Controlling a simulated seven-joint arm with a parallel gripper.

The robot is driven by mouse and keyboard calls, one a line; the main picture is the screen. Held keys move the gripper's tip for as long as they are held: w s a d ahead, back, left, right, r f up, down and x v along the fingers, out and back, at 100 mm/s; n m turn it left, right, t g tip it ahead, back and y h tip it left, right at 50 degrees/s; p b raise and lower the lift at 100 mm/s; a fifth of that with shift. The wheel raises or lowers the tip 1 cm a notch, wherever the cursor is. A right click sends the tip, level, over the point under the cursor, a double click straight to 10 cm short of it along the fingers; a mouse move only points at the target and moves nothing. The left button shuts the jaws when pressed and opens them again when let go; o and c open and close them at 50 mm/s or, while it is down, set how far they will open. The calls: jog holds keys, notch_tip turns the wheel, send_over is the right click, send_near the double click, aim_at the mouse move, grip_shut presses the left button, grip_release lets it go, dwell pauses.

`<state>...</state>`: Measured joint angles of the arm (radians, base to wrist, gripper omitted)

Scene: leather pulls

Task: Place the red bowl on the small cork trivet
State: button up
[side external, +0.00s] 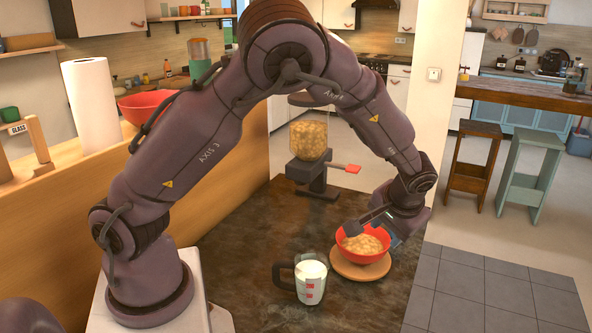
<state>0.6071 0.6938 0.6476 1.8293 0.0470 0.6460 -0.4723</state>
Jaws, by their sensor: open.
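A red bowl (347,254) filled with pale yellow-brown pieces sits upright on the round cork trivet (360,271), near the right edge of the dark table. The trivet's rim shows at the front and sides of the bowl. My gripper (384,224) is low at the bowl's back right side, with its jaws open. It overlaps the bowl's rim in the picture; I cannot tell whether it touches. The fingertips are partly hidden by the bowl and by my own wrist.
A glass mug of milk (312,279) with a dark handle stands left of the trivet. A dispenser (309,155) with a red lever stands at the table's back. Another red bowl (150,104) and a paper roll (92,105) are on the wooden counter. The table's front left is clear.

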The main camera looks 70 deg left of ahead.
jog(key=s+d+r+m+t+h, duration=0.2)
jog(key=s+r+m+t+h, duration=0.1)
jog(key=s+r, duration=1.6)
jog(key=s+t+h, duration=0.1)
jog(key=s, duration=0.3)
jog(key=shift+d+m+h, duration=0.25)
jog(key=shift+m+h, duration=0.15)
